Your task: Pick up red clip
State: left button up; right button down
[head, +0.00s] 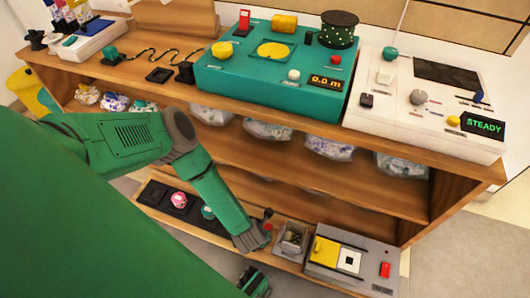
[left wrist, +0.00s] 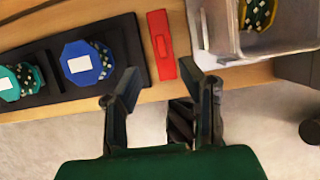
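The red clip (left wrist: 161,45) is a flat red bar lying upright in the left wrist view on the wooden shelf, between a black chip tray (left wrist: 147,80) and a pale bin (left wrist: 226,22). In the head view the red clip (head: 268,213) shows small, beside my left gripper (head: 255,240).
The black tray holds blue (left wrist: 88,62) and teal (left wrist: 18,82) chip stacks. The bin holds yellow-black chips (left wrist: 258,14). A grey box (head: 345,262) stands right of the bin. An upper shelf with teal (head: 278,62) and white (head: 420,95) consoles overhangs behind.

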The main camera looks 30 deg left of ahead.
pick_arm(q)
jog(key=shift+b+x, duration=0.3)
jog(key=shift+x, duration=0.7)
jog(key=b+x, duration=0.1)
jog(key=x, duration=0.1)
jog(key=b+x, duration=0.2)
jog(key=x, duration=0.1)
jog(key=shift+w+d, duration=0.1)
jog(key=shift+w, duration=0.25)
jog(key=shift+r, duration=0.1)
jog(key=c, duration=0.6)
